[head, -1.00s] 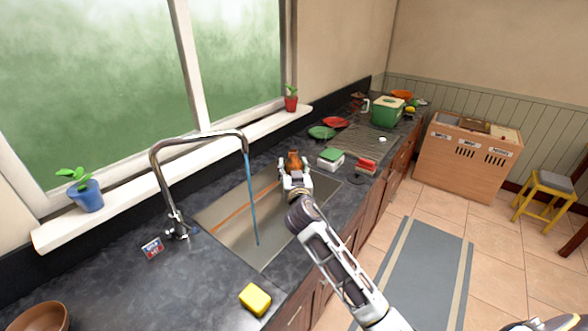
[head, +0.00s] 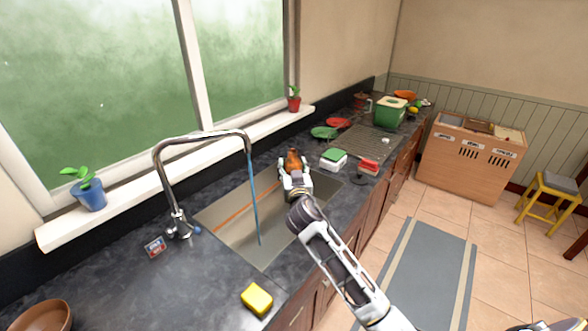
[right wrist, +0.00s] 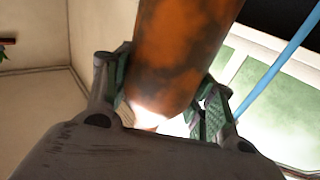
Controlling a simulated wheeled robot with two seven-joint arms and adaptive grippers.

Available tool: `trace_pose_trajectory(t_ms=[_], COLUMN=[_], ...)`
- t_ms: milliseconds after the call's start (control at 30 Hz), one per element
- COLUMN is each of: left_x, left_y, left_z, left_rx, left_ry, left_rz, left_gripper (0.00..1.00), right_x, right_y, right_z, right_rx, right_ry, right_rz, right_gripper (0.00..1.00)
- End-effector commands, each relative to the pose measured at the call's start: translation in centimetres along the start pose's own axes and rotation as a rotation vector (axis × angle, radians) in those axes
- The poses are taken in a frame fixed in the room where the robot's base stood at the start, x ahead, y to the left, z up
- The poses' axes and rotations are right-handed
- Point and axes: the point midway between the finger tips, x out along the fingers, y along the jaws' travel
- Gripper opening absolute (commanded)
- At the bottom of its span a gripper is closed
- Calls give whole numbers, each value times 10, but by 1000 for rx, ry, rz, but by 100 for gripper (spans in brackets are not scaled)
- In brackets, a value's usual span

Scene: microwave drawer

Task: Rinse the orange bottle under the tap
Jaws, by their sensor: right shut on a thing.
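The orange bottle (head: 292,160) is brownish orange and stands out beyond my right gripper (head: 294,178), over the far right end of the sink (head: 228,236). My right gripper is shut on it; in the right wrist view the bottle (right wrist: 180,50) sits between the two green-padded fingers (right wrist: 165,105). The chrome tap (head: 176,222) arches over the sink, and a blue stream of water (head: 254,205) falls from its spout into the basin. The bottle is to the right of the stream, apart from it. My left gripper does not show.
A yellow sponge (head: 257,299) lies on the counter's front edge. A green and white item (head: 333,158) and a red one (head: 368,166) lie right of the sink. A brown bowl (head: 42,317) is at lower left. A window and sill (head: 150,196) run behind the tap.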

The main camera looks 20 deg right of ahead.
Motion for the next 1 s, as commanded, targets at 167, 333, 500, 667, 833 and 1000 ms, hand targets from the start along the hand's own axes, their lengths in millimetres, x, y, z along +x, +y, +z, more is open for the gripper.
trace_pose_trajectory(t_ms=[167,333,500,667,833,1000], left_x=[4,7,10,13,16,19], left_y=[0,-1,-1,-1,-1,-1], left_z=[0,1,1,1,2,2], left_rx=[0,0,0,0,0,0], left_ry=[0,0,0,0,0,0], left_rz=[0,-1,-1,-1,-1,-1], left_gripper=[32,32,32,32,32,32], right_x=[3,8,12,16,19,24], right_y=[-9,-18,-27,-35,-45,-53], right_z=[2,4,7,9,10,12], right_rx=[0,2,0,0,1,0], right_ry=[1,1,0,0,1,1], right_rz=[-1,-1,0,0,-1,0], right_gripper=[36,36,36,36,36,36])
